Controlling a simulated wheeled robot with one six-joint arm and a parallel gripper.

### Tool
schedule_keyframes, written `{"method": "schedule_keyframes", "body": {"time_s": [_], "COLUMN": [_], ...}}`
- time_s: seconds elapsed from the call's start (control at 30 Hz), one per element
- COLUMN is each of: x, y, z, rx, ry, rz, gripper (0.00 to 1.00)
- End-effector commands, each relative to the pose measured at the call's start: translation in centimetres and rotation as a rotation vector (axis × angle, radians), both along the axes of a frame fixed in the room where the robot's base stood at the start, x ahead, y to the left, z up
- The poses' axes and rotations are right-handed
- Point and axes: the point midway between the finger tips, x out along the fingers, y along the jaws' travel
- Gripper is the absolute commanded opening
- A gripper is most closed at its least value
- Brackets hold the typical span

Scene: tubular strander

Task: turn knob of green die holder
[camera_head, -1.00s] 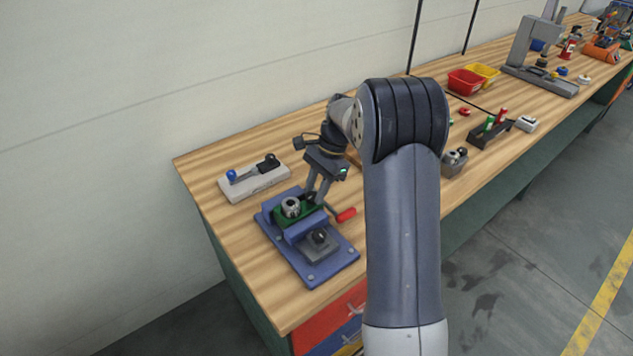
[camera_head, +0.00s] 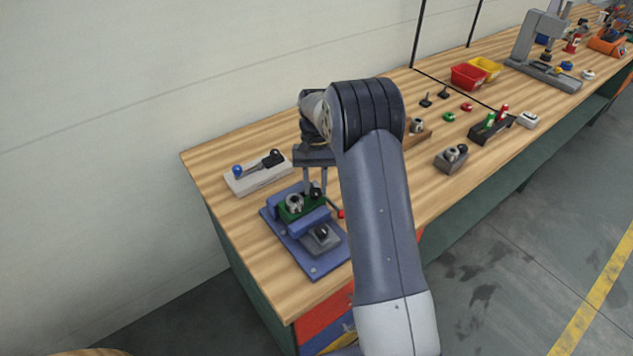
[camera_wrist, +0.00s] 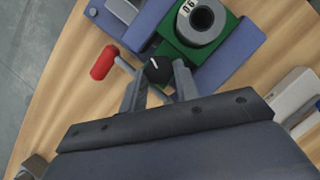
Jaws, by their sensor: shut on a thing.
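The green die holder (camera_head: 289,212) sits in the blue vise (camera_head: 315,272) on the near left of the bench, with a grey ring-shaped die (camera_head: 294,202) in it. In the wrist view the green die holder (camera_wrist: 172,40) carries the grey die (camera_wrist: 203,22) at the top. Its black knob (camera_wrist: 157,69) has a white pointer line and lies between my fingertips. My gripper (camera_wrist: 160,80) is shut on the knob, one finger on each side. In the head view my gripper (camera_head: 315,186) points down over the holder's right end, and my arm hides part of the bench.
The vise's red handle (camera_wrist: 104,62) is close beside my finger. A pale block with a blue-knobbed lever (camera_head: 256,176) stands behind the vise. A grey block (camera_head: 451,160), red bin (camera_head: 468,77) and yellow bin (camera_head: 486,68) are farther right.

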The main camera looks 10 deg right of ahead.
Motion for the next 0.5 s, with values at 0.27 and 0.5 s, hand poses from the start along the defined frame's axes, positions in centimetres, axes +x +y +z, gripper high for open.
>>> {"method": "schedule_keyframes", "body": {"time_s": [0.27,0.5], "x": [0.06,0.05], "y": [0.31,0.39], "z": [0.07,0.06], "rx": [0.000,-0.001], "ry": [-0.001,-0.002], "rz": [0.208,0.315], "gripper": [0.07,0.07]}}
